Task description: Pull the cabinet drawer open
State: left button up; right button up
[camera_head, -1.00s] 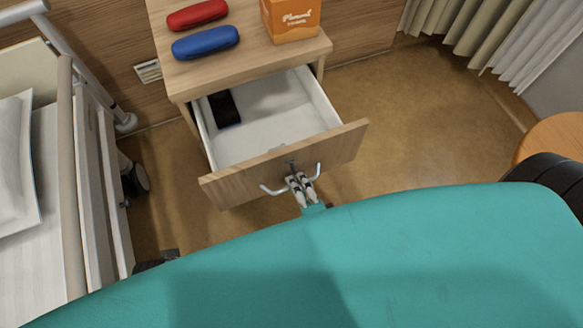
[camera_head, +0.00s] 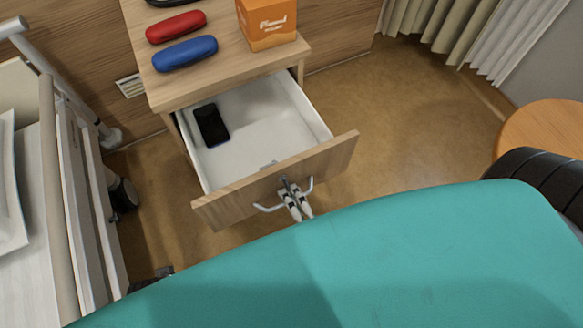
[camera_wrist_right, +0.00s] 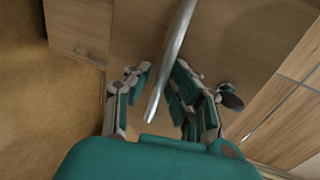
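The wooden bedside cabinet (camera_head: 225,86) stands at the top middle of the head view. Its drawer (camera_head: 255,150) is pulled far out, with its white inside showing. The wooden drawer front (camera_head: 225,208) carries a curved metal handle (camera_head: 266,209), which also crosses the right wrist view (camera_wrist_right: 176,45). In the wrist view the bar runs between the finger pads (camera_wrist_right: 162,88). My left gripper is not in view.
A black phone (camera_head: 211,125) lies in the drawer. A red case (camera_head: 176,26), a blue case (camera_head: 185,53) and an orange box (camera_head: 267,22) are on the cabinet top. A bed (camera_head: 62,190) stands left; a round wooden table (camera_head: 545,130) stands right. Floor between is clear.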

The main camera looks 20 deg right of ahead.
jog(key=v, duration=1.2)
dwell(0.4)
